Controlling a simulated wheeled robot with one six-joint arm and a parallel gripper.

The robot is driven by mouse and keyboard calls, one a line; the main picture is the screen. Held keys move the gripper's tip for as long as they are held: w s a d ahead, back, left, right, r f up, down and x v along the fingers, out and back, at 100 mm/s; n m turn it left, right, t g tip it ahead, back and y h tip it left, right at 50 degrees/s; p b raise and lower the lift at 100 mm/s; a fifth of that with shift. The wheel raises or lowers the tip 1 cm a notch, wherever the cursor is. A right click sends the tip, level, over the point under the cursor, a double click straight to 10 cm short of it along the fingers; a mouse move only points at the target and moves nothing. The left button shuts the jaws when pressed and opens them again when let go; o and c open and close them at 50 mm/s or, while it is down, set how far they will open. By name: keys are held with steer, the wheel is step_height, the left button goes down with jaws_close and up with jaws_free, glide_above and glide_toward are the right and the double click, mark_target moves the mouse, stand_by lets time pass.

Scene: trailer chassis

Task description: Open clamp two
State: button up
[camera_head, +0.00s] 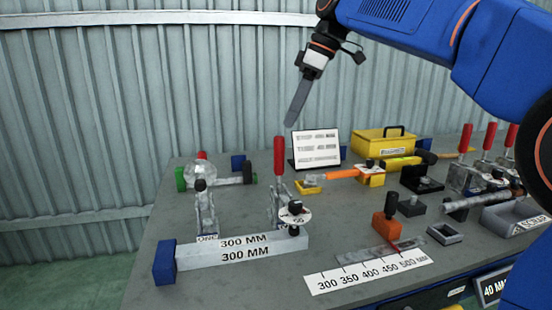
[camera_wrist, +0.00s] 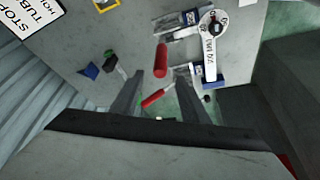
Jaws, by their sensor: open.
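Clamp two (camera_head: 279,200) is the right one of two metal toggle clamps at the grey 300 MM bar. Its red handle (camera_head: 279,156) stands upright. My gripper (camera_head: 290,122) is open and empty, pointing down just above that handle.
The 300 MM bar (camera_head: 240,250) has a blue end block (camera_head: 164,262). A round dial (camera_head: 295,214) sits beside clamp two. Behind stand a sign (camera_head: 316,148) and a yellow toolbox (camera_head: 383,143). An orange-handled tool (camera_head: 340,173) lies to the right. More red-handled clamps (camera_head: 489,137) stand far right.

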mark_target(279, 172)
steer(key=s+x, duration=0.1)
steer(key=x, duration=1.2)
steer(key=shift+w+f, duration=0.25)
steer(key=shift+w, duration=0.25)
steer(key=shift+a, duration=0.1)
jaws_close()
